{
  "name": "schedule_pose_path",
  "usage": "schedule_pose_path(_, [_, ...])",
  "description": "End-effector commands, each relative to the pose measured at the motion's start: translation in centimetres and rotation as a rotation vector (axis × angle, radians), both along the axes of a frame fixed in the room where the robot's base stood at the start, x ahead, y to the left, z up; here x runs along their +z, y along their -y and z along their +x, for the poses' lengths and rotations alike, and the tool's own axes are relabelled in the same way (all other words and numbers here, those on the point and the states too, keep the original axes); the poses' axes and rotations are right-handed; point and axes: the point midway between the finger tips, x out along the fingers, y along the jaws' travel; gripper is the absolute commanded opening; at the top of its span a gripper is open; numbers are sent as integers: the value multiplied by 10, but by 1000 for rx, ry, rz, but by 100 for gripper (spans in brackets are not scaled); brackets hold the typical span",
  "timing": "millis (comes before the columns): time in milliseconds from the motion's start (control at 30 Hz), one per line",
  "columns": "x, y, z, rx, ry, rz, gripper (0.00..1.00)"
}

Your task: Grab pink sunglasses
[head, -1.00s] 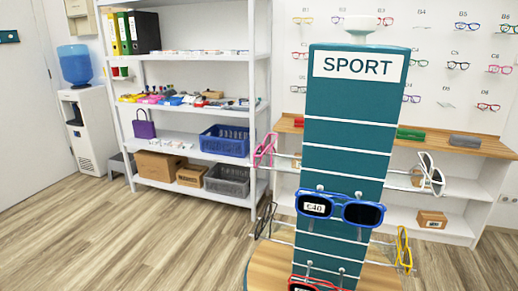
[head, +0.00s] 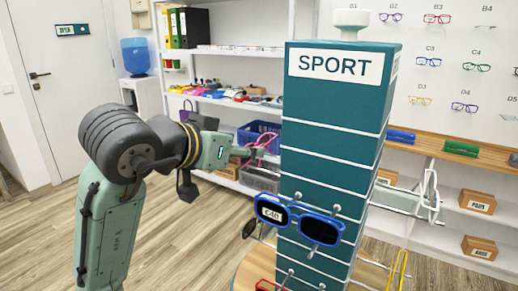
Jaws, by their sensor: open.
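The pink sunglasses (head: 266,141) hang on the left side of the teal SPORT display stand (head: 325,150). My gripper (head: 251,154) is open and reaches in from the left. Its fingers are at the sunglasses in the picture and overlap part of the frame. I cannot tell whether they touch it or whether part of it is between them.
Blue sunglasses (head: 321,230) with a price tag hang on the stand's front. A dark pair is below the pink one, and white (head: 430,190) and yellow (head: 397,271) pairs are at the right. A white shelf unit (head: 245,66) stands behind. Wooden floor is open at left.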

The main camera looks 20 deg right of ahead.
Motion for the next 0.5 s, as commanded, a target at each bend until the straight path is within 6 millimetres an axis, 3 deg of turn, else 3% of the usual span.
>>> schedule_pose_path(500, [-14,48,36,0,1,-2,52])
